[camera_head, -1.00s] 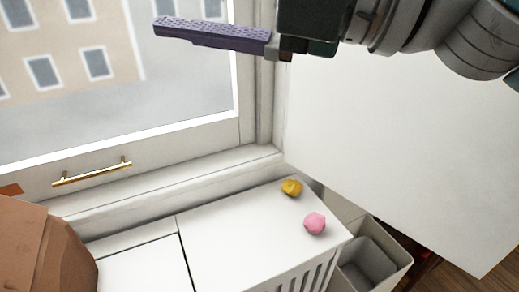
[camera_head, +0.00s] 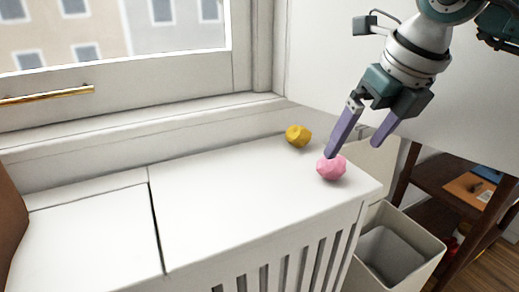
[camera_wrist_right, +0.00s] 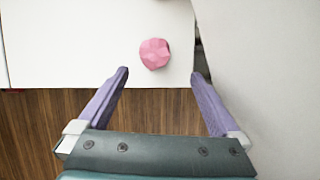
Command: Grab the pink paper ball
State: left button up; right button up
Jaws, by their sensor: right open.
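The pink paper ball (camera_head: 331,168) rests on the white radiator cover near its right end. My right gripper (camera_head: 354,150) is open, with its purple fingers pointing down toward the ball; in the head view one fingertip overlaps the ball's upper edge. In the right wrist view the pink ball (camera_wrist_right: 154,53) lies ahead of the two open fingertips (camera_wrist_right: 160,74), between their lines, with nothing held. Whether a finger touches the ball cannot be told. My left gripper is not in view.
A yellow paper ball (camera_head: 298,136) lies behind and left of the pink one. The white cover (camera_head: 230,200) is otherwise clear. An open bin (camera_head: 425,247) stands on the floor to the right, beside a dark wooden shelf (camera_head: 440,180). A window with a brass handle (camera_head: 45,95) is behind.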

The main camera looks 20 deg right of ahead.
aim_at(340, 160)
jog(key=x, duration=0.2)
jog(key=b+x, duration=0.1)
jog(key=x, duration=0.1)
jog(key=a+x, duration=0.1)
jog(key=x, duration=0.1)
jog(key=shift+w+r+b, duration=0.1)
jog(key=shift+w+b, duration=0.1)
jog(key=shift+b, duration=0.1)
jog(key=shift+d, duration=0.1)
jog(key=shift+c, duration=0.2)
jog(key=c, duration=1.4)
